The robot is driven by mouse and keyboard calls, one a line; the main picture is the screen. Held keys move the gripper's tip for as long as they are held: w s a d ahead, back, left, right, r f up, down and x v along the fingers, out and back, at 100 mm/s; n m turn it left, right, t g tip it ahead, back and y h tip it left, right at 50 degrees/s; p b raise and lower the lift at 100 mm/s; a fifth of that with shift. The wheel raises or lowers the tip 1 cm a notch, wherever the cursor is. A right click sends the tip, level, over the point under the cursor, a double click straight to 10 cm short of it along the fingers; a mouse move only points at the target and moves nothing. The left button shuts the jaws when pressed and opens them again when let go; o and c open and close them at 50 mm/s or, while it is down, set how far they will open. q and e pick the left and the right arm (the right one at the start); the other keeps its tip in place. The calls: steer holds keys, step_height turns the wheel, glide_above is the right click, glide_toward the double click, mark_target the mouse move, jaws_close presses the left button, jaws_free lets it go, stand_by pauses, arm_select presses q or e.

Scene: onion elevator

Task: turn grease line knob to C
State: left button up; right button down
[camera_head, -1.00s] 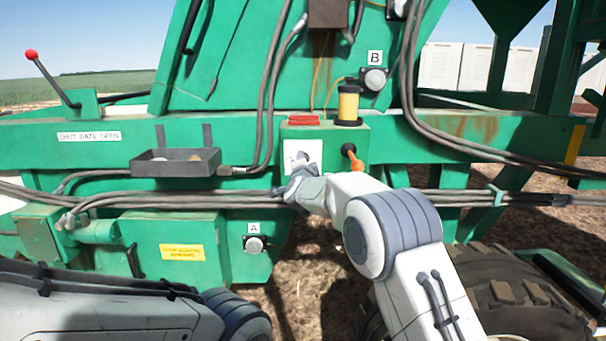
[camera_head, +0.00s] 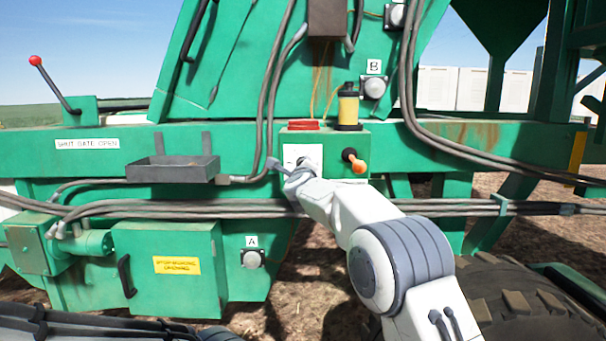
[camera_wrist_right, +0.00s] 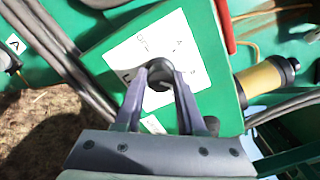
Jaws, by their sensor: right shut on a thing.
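The green control box (camera_head: 335,140) carries a white dial plate (camera_head: 313,153), partly hidden by my right gripper (camera_head: 290,170). In the right wrist view, the dark round knob (camera_wrist_right: 160,68) sits in the middle of the white plate (camera_wrist_right: 190,80). My right gripper (camera_wrist_right: 160,75) is shut on the knob, one finger on each side. Small printed letters ring the knob; an A shows above right of it, and the others are too small or blurred to read surely. The knob's pointer cannot be made out. My left gripper is out of view.
An orange-tipped lever (camera_head: 355,161) sticks out just right of the plate. A yellow-and-black canister (camera_head: 348,106) stands on the box. A dark tray (camera_head: 172,170) and grey hoses (camera_head: 130,204) lie to the left. Round fittings marked A (camera_head: 252,258) and B (camera_head: 374,87) are apart.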

steer(key=shift+f+m+b, duration=0.2)
steer(key=shift+m+b, duration=1.45)
steer(key=shift+m, duration=2.45)
steer(key=c, duration=0.5)
jaws_free()
steer(key=shift+r, duration=0.1)
